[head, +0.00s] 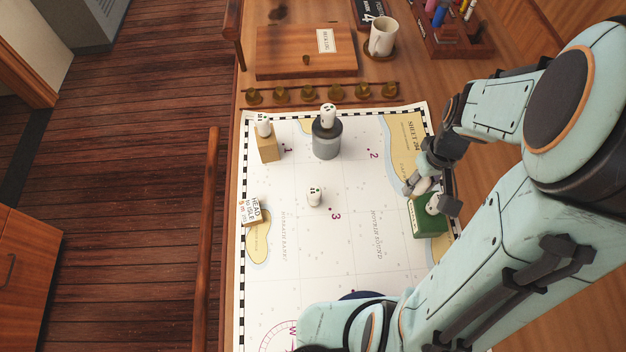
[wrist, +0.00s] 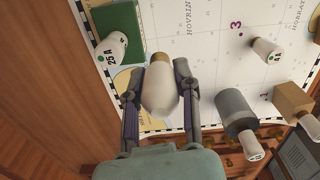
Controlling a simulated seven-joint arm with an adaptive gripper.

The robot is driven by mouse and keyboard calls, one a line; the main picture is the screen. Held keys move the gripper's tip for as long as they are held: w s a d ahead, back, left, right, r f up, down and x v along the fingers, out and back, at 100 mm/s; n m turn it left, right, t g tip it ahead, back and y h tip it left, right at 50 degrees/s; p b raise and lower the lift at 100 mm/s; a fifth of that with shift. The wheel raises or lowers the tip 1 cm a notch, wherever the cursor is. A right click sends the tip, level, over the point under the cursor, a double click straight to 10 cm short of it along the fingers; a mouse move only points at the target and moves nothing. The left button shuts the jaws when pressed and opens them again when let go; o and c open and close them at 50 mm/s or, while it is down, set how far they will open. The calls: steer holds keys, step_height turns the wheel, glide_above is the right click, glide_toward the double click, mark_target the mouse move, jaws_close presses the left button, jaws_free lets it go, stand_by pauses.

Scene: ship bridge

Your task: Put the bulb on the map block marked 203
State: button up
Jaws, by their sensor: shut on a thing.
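The bulb (wrist: 160,92), a rounded white body with a tan cap, is between the two fingers of my gripper (wrist: 157,70). Its cap points away from my palm. In the head view my gripper (head: 429,194) is at the map's right edge, close by a green block (head: 428,223). The green block (wrist: 122,24) carries a white cylinder marked 25A (wrist: 111,47). A tan wooden block (head: 269,150) and a grey round block (head: 326,145) stand at the map's far side, each with a white cylinder on top. I cannot read 203 on any block.
A small white cylinder (head: 315,197) stands mid-map near the printed 3. A row of brass knobs (head: 308,94), a wooden box (head: 300,52) and a mug (head: 383,37) lie beyond. Much of the map (head: 330,250) is bare.

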steer(key=s+a+r+n, duration=0.2)
steer(key=s+a+n, duration=0.2)
steer(key=a+n, duration=0.6)
steer(key=s+a+r+n, duration=0.1)
steer(key=s+a+n, duration=0.4)
steer(key=a, duration=0.8)
steer(key=n, duration=0.2)
glide_above(250, 210)
steer(key=f, duration=0.9)
steer(key=shift+s+d, duration=0.15)
steer(key=shift+s, duration=0.1)
steer(key=shift+w+f, duration=0.2)
steer(key=shift+f, duration=0.1)
steer(key=shift+w+a+f, duration=0.1)
steer(key=shift+a+f, duration=0.1)
steer(key=shift+f, duration=1.45)
